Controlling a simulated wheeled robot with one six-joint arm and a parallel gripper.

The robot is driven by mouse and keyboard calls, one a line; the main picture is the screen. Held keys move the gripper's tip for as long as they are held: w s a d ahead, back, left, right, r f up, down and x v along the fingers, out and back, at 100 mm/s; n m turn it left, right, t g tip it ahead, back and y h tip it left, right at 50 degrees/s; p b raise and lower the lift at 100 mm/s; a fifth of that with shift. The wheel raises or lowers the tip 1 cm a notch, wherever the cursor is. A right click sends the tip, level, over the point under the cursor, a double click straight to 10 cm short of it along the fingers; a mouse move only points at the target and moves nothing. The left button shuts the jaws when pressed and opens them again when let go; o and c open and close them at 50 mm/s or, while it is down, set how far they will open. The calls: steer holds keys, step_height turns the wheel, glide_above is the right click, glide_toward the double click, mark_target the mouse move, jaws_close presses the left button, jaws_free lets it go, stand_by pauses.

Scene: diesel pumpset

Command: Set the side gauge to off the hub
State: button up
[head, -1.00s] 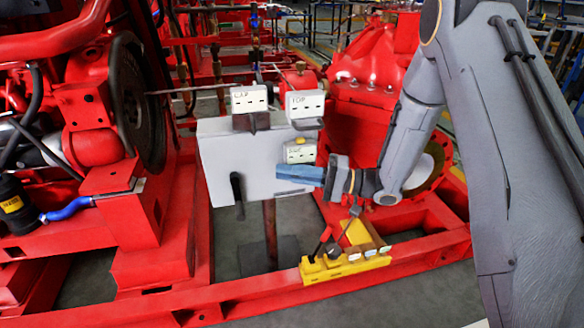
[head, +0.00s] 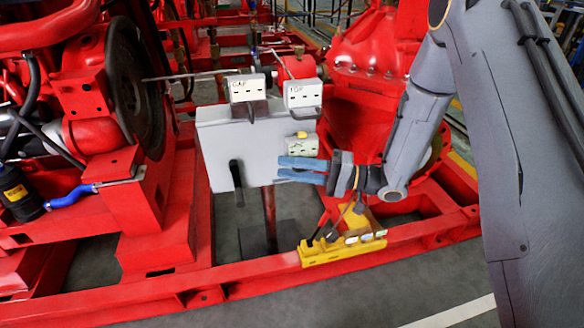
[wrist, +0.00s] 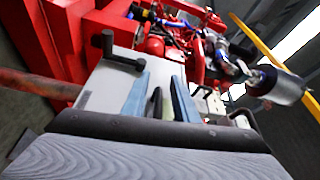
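The side gauge appears to be the small white block with a yellow top (head: 303,146), at the right edge of the grey box (head: 225,150). It looks tilted, and its label is too small to read. Two other white gauges stand above, one marked GAP (head: 247,87) and one marked TOP (head: 304,93). My gripper (head: 280,170) is just below the side gauge, in front of the grey box, its blue fingers parted. The wrist view shows the fingers (wrist: 160,100) apart, with a dark thing between or behind them that I cannot identify. The hub is not clearly seen.
A black lever (head: 237,182) sticks out of the grey box's front. A yellow tool rack (head: 342,250) sits on the red frame rail below my gripper. Red machinery stands left and right. Open floor lies in front of the rail.

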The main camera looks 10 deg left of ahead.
steer(key=d+p, duration=0.1)
steer(key=d, duration=0.6)
steer(key=shift+d+f+p, duration=0.25)
steer(key=shift+d+p, duration=0.05)
steer(key=shift+d, duration=0.1)
steer(key=shift+s, duration=0.2)
